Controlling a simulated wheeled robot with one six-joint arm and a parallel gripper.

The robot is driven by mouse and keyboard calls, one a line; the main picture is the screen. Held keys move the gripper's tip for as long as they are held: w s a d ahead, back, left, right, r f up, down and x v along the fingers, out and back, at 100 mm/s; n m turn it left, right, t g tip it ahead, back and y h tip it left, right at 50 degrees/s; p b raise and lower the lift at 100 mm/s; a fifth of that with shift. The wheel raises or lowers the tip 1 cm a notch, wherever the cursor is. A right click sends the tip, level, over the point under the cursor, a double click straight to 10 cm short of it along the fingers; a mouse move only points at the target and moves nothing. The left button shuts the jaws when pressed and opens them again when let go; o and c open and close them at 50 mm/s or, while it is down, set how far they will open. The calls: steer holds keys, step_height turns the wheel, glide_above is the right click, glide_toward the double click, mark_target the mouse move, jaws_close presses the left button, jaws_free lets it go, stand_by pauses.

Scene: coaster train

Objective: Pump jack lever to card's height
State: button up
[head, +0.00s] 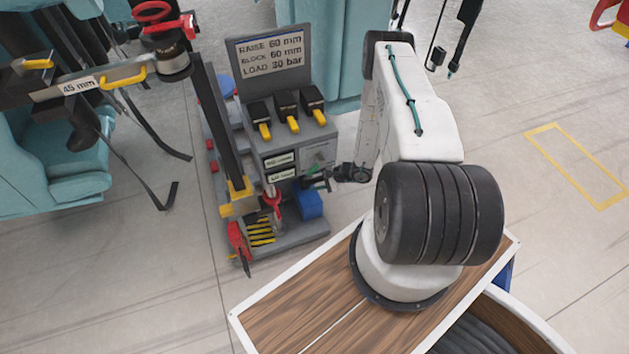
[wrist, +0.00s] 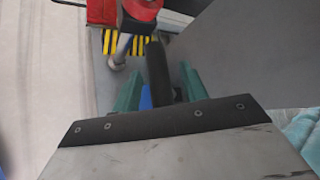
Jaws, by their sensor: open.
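The card (head: 270,52) on top of the grey stand reads "RAISE 60 mm, BLOCK 60 mm, LOAD 30 bar". My gripper (head: 318,177) is low at the stand's right side, near the jack. In the wrist view its two green fingers (wrist: 160,88) are apart, with a black bar (wrist: 158,68), apparently the jack lever, between them. I cannot tell whether they touch it. The jack (head: 272,198) shows as a red and silver upright part, and its red top also shows in the wrist view (wrist: 142,9). Its lever is mostly hidden in the head view.
Several yellow-tipped black handles (head: 287,107) stick out of the stand (head: 280,143). A blue block (head: 308,204) and yellow-black stripes (head: 261,232) are at its base. A "45 mm" label (head: 77,88) is on the beam at left. Teal seats (head: 55,170) stand left.

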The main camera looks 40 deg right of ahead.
jaws_close()
steer(key=shift+s+a+f, duration=0.1)
steer(key=shift+s+f, duration=0.35)
steer(key=shift+s, duration=0.05)
jaws_free()
steer(key=shift+r, duration=0.1)
steer(key=v, duration=0.7)
steer(key=shift+s+d+r, duration=0.2)
steer(key=shift+d, duration=0.1)
steer(key=shift+a, duration=0.1)
